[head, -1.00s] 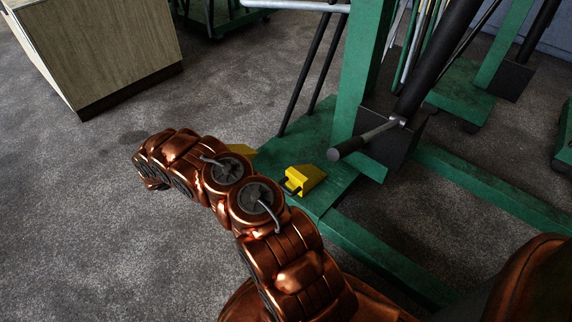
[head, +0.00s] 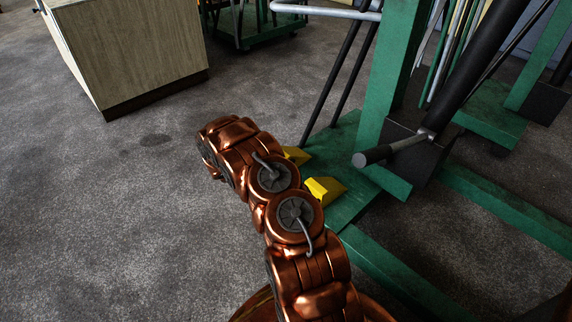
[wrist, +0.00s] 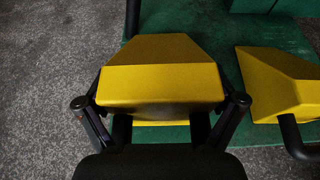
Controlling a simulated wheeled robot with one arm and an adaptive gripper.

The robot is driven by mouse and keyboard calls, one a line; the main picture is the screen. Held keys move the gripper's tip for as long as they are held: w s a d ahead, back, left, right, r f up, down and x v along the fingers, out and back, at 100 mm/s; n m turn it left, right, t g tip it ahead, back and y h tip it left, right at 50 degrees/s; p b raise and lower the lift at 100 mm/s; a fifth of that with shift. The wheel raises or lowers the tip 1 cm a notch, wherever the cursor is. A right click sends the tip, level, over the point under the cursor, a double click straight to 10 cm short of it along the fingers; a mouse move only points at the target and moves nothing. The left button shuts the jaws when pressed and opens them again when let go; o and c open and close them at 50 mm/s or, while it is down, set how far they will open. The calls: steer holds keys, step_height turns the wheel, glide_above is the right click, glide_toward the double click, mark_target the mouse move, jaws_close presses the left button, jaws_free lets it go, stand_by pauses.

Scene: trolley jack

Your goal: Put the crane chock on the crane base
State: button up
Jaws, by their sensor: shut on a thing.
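My gripper (wrist: 160,103) is shut on a yellow wedge-shaped crane chock (wrist: 160,75), with one finger on each side of it in the wrist view. In the head view the held chock (head: 297,155) shows just past my copper arm, which hides the fingers. The green crane base (head: 350,205) lies beneath and behind it; it also shows in the wrist view (wrist: 215,25). I cannot tell whether the held chock touches the base. A second yellow chock (head: 325,190) sits on the base, to the right of the held one in the wrist view (wrist: 280,80).
The crane's green post (head: 390,80), thin black rods (head: 335,85) and a dark handle (head: 380,154) rise close to the chocks. A wooden cabinet (head: 130,55) stands at the back left. The grey floor to the left is open.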

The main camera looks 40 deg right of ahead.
steer(key=shift+s+d, duration=0.15)
steer(key=shift+d, duration=0.3)
steer(key=shift+s+d+f+b, duration=0.1)
steer(key=shift+d+f+b, duration=0.1)
steer(key=shift+f+b, duration=1.3)
steer(key=shift+f, duration=0.35)
steer(key=o, duration=1.5)
steer(key=shift+c, duration=0.2)
